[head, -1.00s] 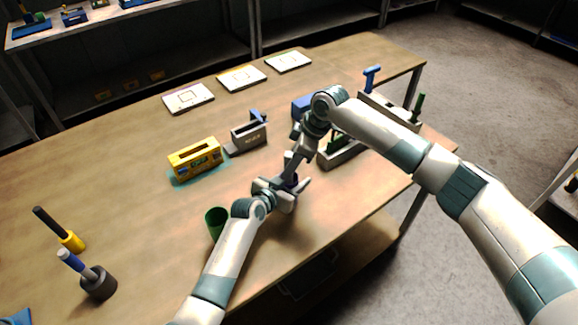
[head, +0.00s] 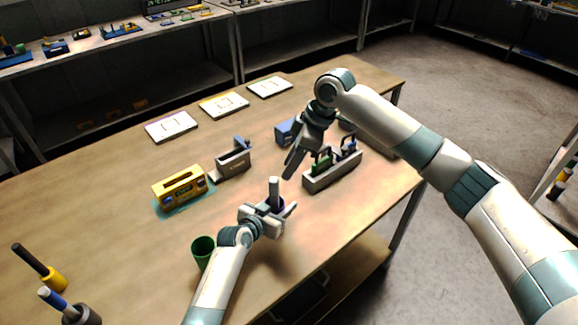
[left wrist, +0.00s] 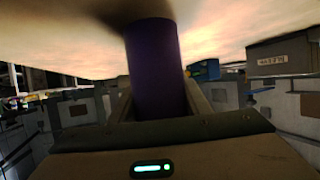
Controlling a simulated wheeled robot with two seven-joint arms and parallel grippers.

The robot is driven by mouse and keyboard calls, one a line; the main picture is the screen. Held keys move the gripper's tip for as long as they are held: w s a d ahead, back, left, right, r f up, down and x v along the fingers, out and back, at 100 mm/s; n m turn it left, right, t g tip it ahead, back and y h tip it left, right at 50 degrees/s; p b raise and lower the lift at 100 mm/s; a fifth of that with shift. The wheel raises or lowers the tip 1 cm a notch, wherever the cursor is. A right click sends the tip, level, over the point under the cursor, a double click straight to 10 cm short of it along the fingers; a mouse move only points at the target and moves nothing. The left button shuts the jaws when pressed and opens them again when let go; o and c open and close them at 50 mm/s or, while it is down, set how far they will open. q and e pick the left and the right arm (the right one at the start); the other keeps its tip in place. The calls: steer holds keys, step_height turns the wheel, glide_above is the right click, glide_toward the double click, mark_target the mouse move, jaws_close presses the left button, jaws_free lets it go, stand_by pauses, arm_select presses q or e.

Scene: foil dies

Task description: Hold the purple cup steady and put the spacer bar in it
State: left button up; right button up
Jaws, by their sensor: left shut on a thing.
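The purple cup (left wrist: 153,68) fills the middle of the left wrist view, between the two fingers of my left gripper (head: 270,214). In the head view that gripper is shut on the cup near the front of the table, and the fingers hide most of it. The grey spacer bar (head: 275,190) stands nearly upright in the cup, its upper part sticking out. How deep it sits is hidden. My right gripper (head: 290,168) is above and behind the bar, apart from it and empty. Its finger gap cannot be made out.
A grey bin (head: 330,178) with green and blue-handled tools is right of the cup. A green cup (head: 203,252) stands close to my left arm. A yellow box (head: 178,190) and a grey holder (head: 233,164) are behind left. White cards lie at the back.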

arm_select(q)
steer(key=o, duration=1.2)
steer(key=shift+s+a, duration=0.1)
steer(key=shift+s, duration=0.05)
steer(key=v, duration=1.1)
steer(key=shift+s+a+r, duration=0.1)
steer(key=shift+s+a, duration=0.1)
steer(key=shift+s, duration=0.05)
steer(key=shift+d, duration=0.1)
